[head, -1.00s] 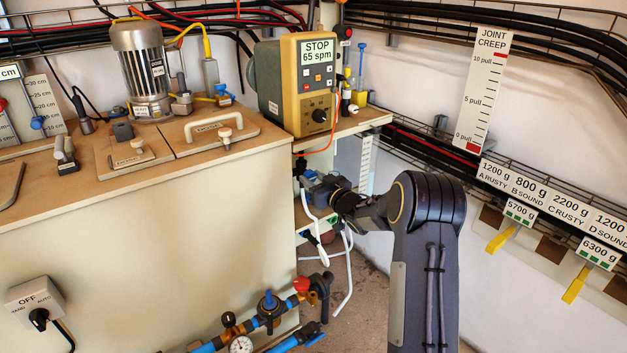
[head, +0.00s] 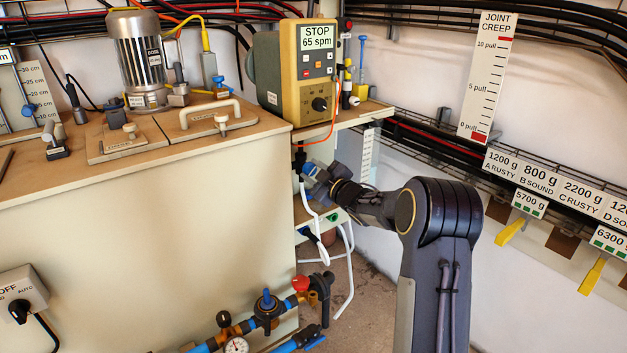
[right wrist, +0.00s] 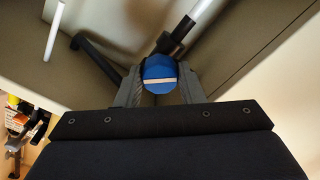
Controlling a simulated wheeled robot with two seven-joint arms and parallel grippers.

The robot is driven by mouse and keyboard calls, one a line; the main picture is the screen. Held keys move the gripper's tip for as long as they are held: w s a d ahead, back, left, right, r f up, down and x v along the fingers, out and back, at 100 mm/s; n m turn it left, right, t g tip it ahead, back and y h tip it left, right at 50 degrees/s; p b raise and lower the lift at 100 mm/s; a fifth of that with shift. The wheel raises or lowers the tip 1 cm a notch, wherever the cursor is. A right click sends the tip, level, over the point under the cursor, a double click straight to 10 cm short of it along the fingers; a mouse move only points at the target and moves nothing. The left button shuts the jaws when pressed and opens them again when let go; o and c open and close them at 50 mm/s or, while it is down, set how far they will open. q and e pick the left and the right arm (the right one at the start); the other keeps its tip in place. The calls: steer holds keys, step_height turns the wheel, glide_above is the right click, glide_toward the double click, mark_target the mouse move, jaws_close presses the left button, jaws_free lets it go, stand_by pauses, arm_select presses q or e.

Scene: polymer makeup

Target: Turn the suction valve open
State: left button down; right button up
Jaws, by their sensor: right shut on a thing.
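The suction valve's blue round handle (right wrist: 160,66) shows in the right wrist view with a pale stripe across its face. It sits between the two fingers of my right gripper (right wrist: 160,92), which is shut on it. In the head view a bit of blue (head: 309,168) shows at the tip of my right gripper (head: 316,175), below the yellow pump controller (head: 303,75) and beside the cabinet's right edge. The gripper hides most of the valve there. A dark pipe end joins a pale tube (right wrist: 196,14) just beyond the handle. My left gripper is not in view.
White hoses (head: 325,250) hang just below my right gripper. The wooden shelf (head: 365,113) lies above it and the cabinet (head: 150,220) to its left. Blue pipework with a gauge (head: 236,345) runs low at the front. A wire cable tray crosses the right wall.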

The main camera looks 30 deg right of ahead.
steer(key=n+b, duration=0.3)
steer(key=n, duration=0.2)
steer(key=shift+f+n+b, duration=0.15)
steer(key=shift+n+b, duration=0.15)
steer(key=shift+b, duration=0.05)
steer(key=shift+n+b, duration=0.45)
steer(key=shift+n, duration=1.55)
steer(key=o, duration=1)
steer(key=shift+s, duration=0.1)
steer(key=s, duration=0.2)
steer(key=s+p, duration=0.1)
steer(key=s, duration=0.4)
steer(key=shift+s+d, duration=0.3)
